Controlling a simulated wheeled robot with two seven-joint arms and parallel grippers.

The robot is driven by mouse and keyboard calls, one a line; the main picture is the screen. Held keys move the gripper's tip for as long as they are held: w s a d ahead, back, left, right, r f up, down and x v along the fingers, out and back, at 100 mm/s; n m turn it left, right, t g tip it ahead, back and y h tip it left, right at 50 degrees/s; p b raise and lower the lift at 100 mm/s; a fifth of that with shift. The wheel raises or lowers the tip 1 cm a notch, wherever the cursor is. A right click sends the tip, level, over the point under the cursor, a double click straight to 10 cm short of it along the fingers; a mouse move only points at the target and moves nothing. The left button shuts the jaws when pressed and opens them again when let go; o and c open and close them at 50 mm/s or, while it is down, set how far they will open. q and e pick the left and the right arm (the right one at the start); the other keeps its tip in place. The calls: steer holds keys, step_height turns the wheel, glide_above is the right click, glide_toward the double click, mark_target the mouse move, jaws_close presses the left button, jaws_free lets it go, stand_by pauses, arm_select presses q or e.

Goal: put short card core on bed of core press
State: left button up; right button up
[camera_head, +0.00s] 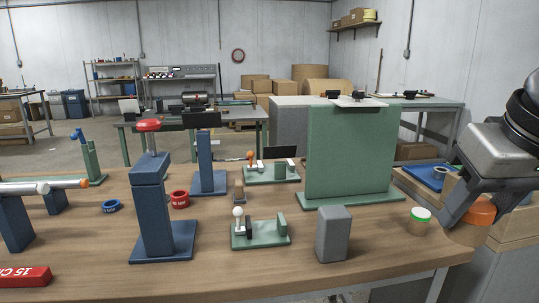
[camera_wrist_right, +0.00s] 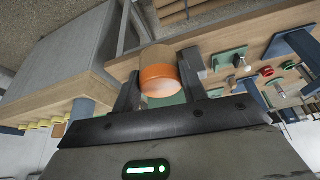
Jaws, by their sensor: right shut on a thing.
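My right gripper (camera_head: 478,212) is shut on a card core with an orange end (camera_head: 482,210), at the right edge of the bench. In the right wrist view the core (camera_wrist_right: 158,72) sits between the two fingers, its orange end towards the camera and its brown card side behind. Another card core with a green top (camera_head: 419,222) stands upright on the bench, left of the gripper. A blue press-like stand (camera_head: 152,205) with a red knob on top and a flat blue base is left of centre, well away from the gripper. I cannot tell for sure that it is the core press. My left gripper is not in view.
A grey block (camera_head: 333,234) and a tall green panel (camera_head: 350,150) stand between the gripper and the blue stand. Green fixtures (camera_head: 260,236), a second blue stand (camera_head: 207,165) and red and blue rings (camera_head: 180,199) are around the middle. The front right of the bench is clear.

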steer(key=shift+w+a+f, duration=0.1)
steer(key=shift+w+f, duration=0.2)
steer(key=shift+w, duration=0.05)
steer(key=w+a+f+p, duration=0.1)
steer(key=w+a+f, duration=0.1)
steer(key=f, duration=0.8)
steer(key=w+a+f+p, duration=0.1)
steer(key=a+f, duration=0.4)
steer(key=f, duration=0.6)
steer(key=shift+w+n, duration=0.3)
steer(key=shift+w, duration=0.05)
